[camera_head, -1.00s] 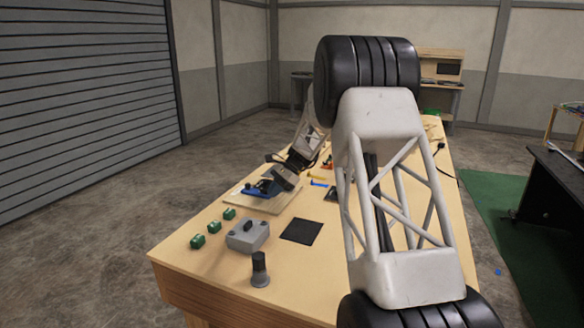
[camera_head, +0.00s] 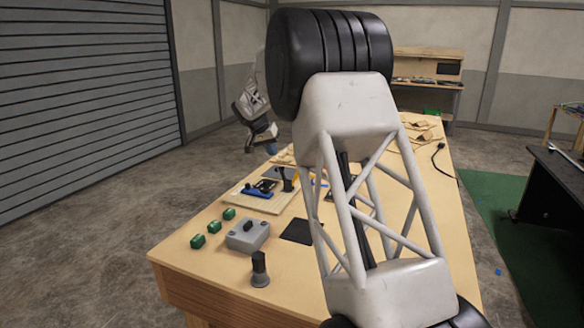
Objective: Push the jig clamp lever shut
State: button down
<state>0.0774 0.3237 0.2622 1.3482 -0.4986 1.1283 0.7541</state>
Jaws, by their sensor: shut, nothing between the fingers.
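The jig is a pale board (camera_head: 262,204) on the workbench, left of my arm. A blue clamp part (camera_head: 257,193) with dark pieces sits on it. A dark upright piece (camera_head: 287,180), perhaps the clamp lever, stands at the board's right end; its exact position is hard to judge at this size. My gripper (camera_head: 262,143) is beyond the jig, up and to its left in the picture, clear of the jig. It is small and dark, and its fingers are shut with nothing between them.
Several green blocks (camera_head: 213,227), a grey box (camera_head: 247,235) with a dark knob and a dark cylinder on a grey base (camera_head: 260,270) stand near the bench's front left. A black pad (camera_head: 296,231) lies right of the grey box. My arm hides much of the bench's middle.

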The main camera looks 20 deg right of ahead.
jog(key=shift+w+r+n+t+h, duration=0.15)
jog(key=shift+w+r+h, duration=0.1)
jog(key=shift+r, duration=0.25)
jog(key=shift+w+r+n+t+h, duration=0.15)
jog(key=shift+w+r, duration=0.05)
jog(key=shift+r, duration=0.3)
jog(key=shift+f, duration=0.1)
jog(key=s+d+x, duration=0.1)
jog(key=x, duration=1.1)
jog(key=shift+s+d, duration=0.4)
jog(key=shift+d, duration=0.15)
jog(key=shift+s+d, duration=0.1)
